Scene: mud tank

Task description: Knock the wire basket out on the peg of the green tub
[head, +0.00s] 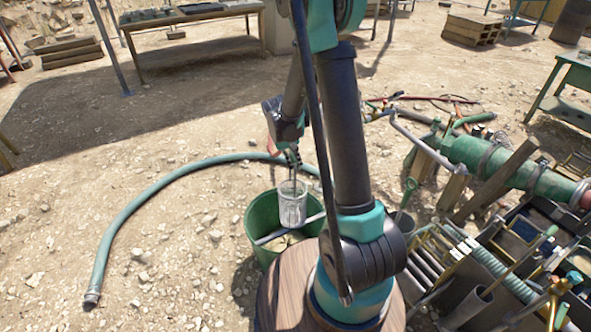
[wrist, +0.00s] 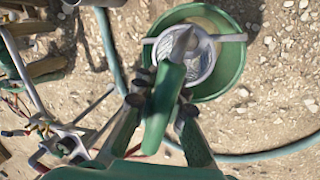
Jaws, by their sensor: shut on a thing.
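The wire basket (head: 292,207) is a pale mesh cup hanging upright from its handle over the green tub (head: 256,222). My gripper (head: 291,153) is above it, shut on the handle. In the wrist view the green handle (wrist: 163,108) lies between the fingers of my gripper (wrist: 162,103), and the basket (wrist: 203,62) shows beyond it, inside the outline of the tub (wrist: 232,72). A grey bar, seemingly the peg (head: 271,236), crosses the tub's mouth. The basket hides its middle, so I cannot tell whether they touch. Pale matter lies in the tub.
A round wooden top (head: 284,288) stands close in front of the tub. A green hose (head: 135,217) curves over the gravel at left. Pipes, tools and crates (head: 470,255) crowd the right. Open gravel lies left of the tub.

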